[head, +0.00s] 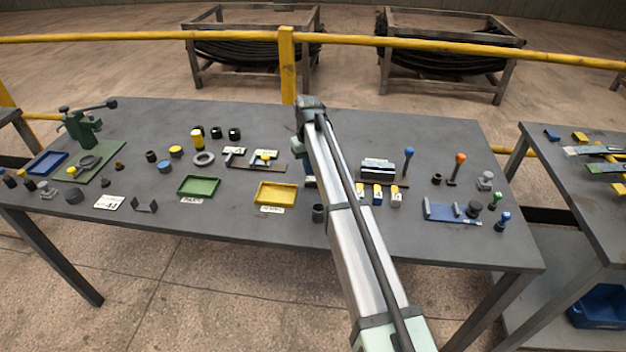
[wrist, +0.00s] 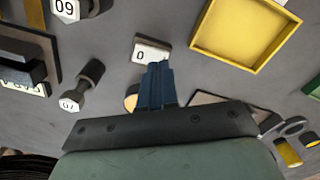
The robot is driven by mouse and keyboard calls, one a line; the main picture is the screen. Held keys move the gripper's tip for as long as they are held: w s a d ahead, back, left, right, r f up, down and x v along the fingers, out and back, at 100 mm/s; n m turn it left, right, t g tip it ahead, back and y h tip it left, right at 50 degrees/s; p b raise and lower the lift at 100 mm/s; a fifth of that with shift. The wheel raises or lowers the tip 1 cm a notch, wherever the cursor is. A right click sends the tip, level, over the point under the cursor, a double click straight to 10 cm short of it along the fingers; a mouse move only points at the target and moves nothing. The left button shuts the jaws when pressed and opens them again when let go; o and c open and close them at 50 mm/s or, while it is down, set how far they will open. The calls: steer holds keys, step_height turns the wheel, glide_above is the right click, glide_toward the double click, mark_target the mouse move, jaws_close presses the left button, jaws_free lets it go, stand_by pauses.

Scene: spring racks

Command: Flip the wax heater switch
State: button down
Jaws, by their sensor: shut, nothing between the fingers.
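My gripper (wrist: 158,68) is shut and empty, its blue fingers together in the wrist view. The fingertips appear right at the lower edge of a small white block with a "0" mark (wrist: 150,48); I cannot tell whether they touch it. I cannot tell for sure which thing is the wax heater switch; this marked block may be part of it. A round yellowish part (wrist: 130,99) lies beside the fingers, partly hidden by them. In the head view my arm hides the fingertips and this spot.
A yellow tray (head: 276,195) lies left of my arm and also shows in the wrist view (wrist: 201,36). A dark knobbed part (wrist: 84,86) stands left of the fingers. Right of my arm are a black-and-white box (head: 378,166) and upright blue (head: 409,153) and orange (head: 460,158) knobs.

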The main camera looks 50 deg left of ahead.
mark_target(309, 178)
steer(key=shift+f, duration=1)
stand_by(0.8)
steer(key=shift+r, duration=3.45)
